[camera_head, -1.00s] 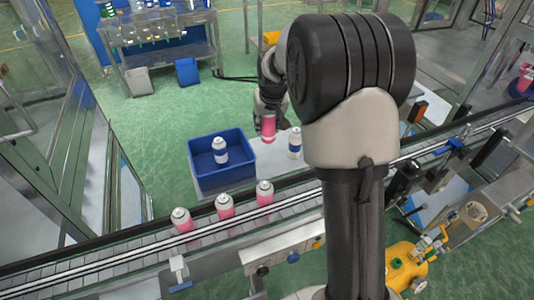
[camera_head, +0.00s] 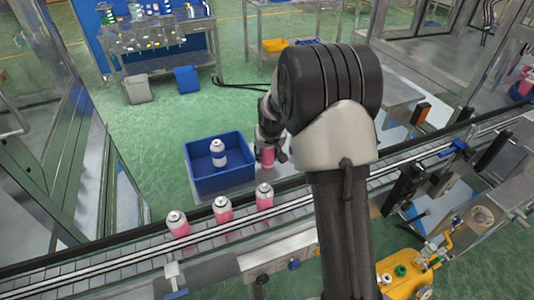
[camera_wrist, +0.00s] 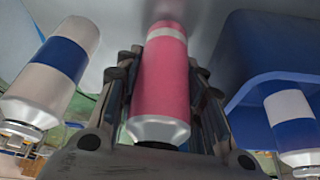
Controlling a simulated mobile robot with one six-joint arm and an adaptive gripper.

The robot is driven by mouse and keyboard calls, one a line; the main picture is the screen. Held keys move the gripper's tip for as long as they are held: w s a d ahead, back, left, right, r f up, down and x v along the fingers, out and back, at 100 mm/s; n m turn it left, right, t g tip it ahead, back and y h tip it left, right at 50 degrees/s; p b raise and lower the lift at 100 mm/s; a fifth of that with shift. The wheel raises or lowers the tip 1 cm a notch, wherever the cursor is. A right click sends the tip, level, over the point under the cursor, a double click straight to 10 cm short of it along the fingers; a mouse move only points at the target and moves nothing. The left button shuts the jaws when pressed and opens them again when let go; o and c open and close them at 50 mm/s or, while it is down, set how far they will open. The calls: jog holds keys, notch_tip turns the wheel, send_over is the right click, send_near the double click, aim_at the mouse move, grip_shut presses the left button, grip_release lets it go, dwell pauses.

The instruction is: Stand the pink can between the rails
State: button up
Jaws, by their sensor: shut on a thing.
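My gripper (camera_head: 268,150) is shut on the pink can (camera_head: 267,158), which hangs upright beside the right wall of the blue bin. In the wrist view the pink can (camera_wrist: 163,85) sits between the fingers of my gripper (camera_wrist: 165,100). The rails (camera_head: 120,248) run along the conveyor in front of the bin. Three pink cans with white tops stand in a row between them: a left one (camera_head: 179,225), a middle one (camera_head: 223,210) and a right one (camera_head: 264,196). The held can is behind the right one, apart from the rails.
A blue bin (camera_head: 222,184) holds a white can with a blue band (camera_head: 218,153). Another blue-banded can (camera_wrist: 52,70) stands left of my gripper in the wrist view; my arm hides it in the head view. Brackets and a machine (camera_head: 480,215) stand at the right.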

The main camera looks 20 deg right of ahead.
jog(key=shift+f, duration=0.2)
jog(key=o, duration=0.7)
jog(key=shift+o, duration=0.2)
